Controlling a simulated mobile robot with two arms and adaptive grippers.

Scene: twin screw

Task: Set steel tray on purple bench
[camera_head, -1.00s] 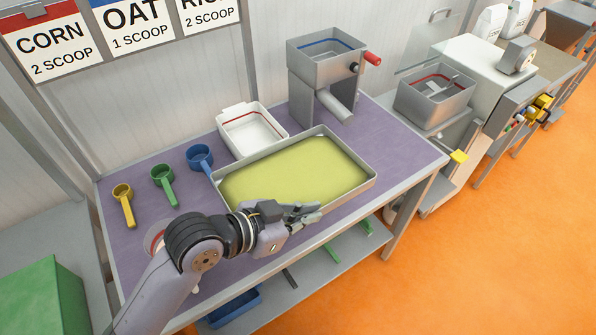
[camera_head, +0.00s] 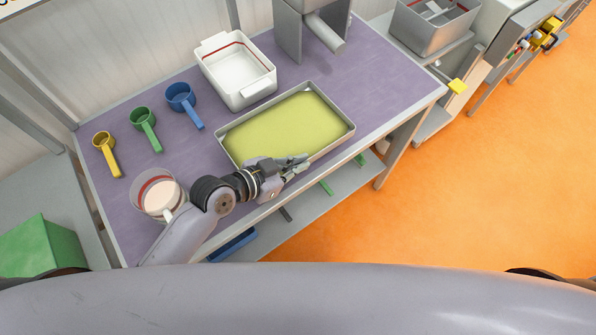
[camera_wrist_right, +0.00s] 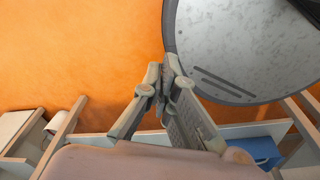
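The steel tray (camera_head: 231,157) is a shallow rectangular pan with a flat yellow-green layer inside. It lies level over the front middle of the purple bench (camera_head: 350,88) and appears to rest on it. My left gripper (camera_head: 296,163) is at the tray's near long rim. Its fingers seem closed over that rim, though the contact is small in view. My right gripper (camera_wrist_right: 164,88) shows only in the right wrist view. Its fingertips are together and empty, above the orange floor, away from the tray.
A white bin (camera_head: 236,72) stands behind the tray. Blue (camera_head: 183,99), green (camera_head: 144,124) and yellow (camera_head: 104,146) scoops lie to its left. A clear round container (camera_head: 158,194) is beside my left forearm. A steel machine (camera_head: 312,30) stands at the back. The bench's right end is clear.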

